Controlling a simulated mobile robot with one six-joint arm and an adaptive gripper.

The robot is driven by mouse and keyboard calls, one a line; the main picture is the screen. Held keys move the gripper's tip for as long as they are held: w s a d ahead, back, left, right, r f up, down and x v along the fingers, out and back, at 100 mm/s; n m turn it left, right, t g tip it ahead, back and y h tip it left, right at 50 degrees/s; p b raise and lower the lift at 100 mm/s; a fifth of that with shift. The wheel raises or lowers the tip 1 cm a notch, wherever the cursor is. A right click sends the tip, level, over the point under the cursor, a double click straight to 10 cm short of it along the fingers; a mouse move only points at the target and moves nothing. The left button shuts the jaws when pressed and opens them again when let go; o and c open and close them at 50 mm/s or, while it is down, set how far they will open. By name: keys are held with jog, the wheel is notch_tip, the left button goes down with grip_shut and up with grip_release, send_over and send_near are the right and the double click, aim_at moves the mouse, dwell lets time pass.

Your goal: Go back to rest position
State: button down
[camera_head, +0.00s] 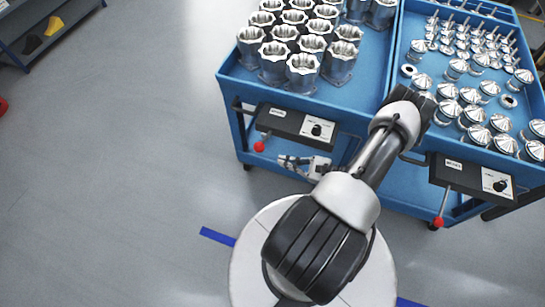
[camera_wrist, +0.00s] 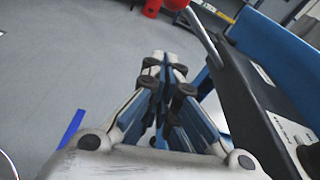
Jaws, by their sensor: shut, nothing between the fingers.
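My gripper (camera_head: 305,166) is in front of the left blue cart (camera_head: 360,100), low beside the cart's black control box, left of my forearm. In the wrist view my gripper (camera_wrist: 166,66) has its fingers together, with nothing between them. The black control box (camera_head: 296,126) has a dial and a lever with a red knob (camera_head: 259,146). In the wrist view the control box (camera_wrist: 262,110) fills the right side, close to the fingers. Whether they touch it I cannot tell.
The left cart carries several open metal housings (camera_head: 303,72). The right blue cart (camera_head: 398,62) holds cone-topped parts (camera_head: 470,97) and has its own control box (camera_head: 472,180). Open grey floor (camera_head: 110,170) lies to the left. A blue shelf (camera_head: 45,30) stands at the far left.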

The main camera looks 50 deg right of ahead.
jog(key=shift+v, duration=1)
jog(key=w+a+r+n+g+y, duration=0.1)
jog(key=w+a+r+n+g, duration=0.3)
jog(key=r, duration=0.4)
jog(key=w+a+r+n+g+y, duration=0.1)
jog(key=a+r+n+g, duration=0.4)
jog(key=r+n, duration=0.3)
jog(key=w+a+r+n+g+y, duration=0.1)
jog(key=w+a+r+n+g, duration=0.25)
jog(key=r, duration=0.55)
jog(key=s+a+r+n+t+h, duration=0.1)
jog(key=s+a+r+n+h, duration=0.3)
jog(key=s+a+r+n, duration=0.1)
jog(key=s+a+r+n+t+h, duration=0.1)
jog(key=s+a+r+n+h, duration=0.3)
jog(key=r, duration=0.8)
jog(key=s+a+n, duration=0.2)
jog(key=a+n, duration=0.2)
jog(key=n, duration=0.1)
jog(key=shift+a+h, duration=0.3)
jog(key=shift+h, duration=0.1)
